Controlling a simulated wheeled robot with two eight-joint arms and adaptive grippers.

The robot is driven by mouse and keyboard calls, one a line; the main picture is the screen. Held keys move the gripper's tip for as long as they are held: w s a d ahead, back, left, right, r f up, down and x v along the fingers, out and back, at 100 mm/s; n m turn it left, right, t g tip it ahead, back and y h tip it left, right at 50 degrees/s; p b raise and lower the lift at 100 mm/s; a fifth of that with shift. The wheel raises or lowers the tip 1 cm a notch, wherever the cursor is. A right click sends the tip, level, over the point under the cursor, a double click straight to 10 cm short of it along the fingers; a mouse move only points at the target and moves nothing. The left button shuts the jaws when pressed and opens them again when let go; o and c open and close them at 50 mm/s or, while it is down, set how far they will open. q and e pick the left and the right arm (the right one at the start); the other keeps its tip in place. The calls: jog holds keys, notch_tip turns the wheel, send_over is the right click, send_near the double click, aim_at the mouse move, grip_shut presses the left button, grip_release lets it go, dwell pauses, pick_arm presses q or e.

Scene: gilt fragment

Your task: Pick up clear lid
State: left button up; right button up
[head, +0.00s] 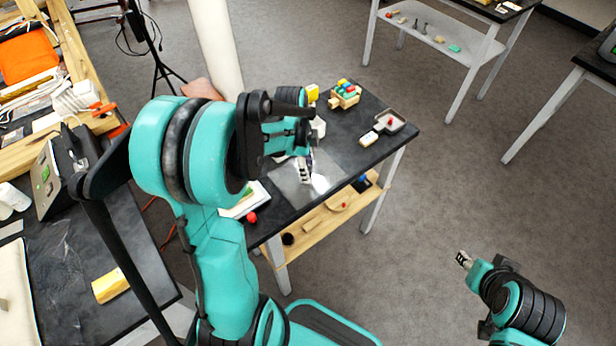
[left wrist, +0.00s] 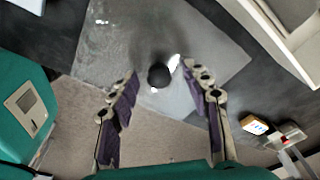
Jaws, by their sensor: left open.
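The clear lid is a see-through grey square sheet (left wrist: 215,62) with a round black knob (left wrist: 159,76) in the left wrist view. It lies flat on the dark table, and part of it shows in the head view (head: 285,184). My left gripper (left wrist: 161,78) is open, its two fingers on either side of the knob in the picture. I cannot tell the height between fingertips and knob. In the head view my left gripper (head: 305,172) is over the lid and hides its middle. My right gripper (head: 464,260) is off to the right over the floor, far from the lid.
On the same table are a wooden box of coloured pieces (head: 345,95), a grey tray (head: 391,122), a pale block (head: 368,138) and a red ball (head: 252,218). A wooden shelf (head: 318,222) is below. Open floor lies to the right.

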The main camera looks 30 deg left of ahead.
pick_arm(q)
jog(key=shift+r, duration=0.1)
grip_shut()
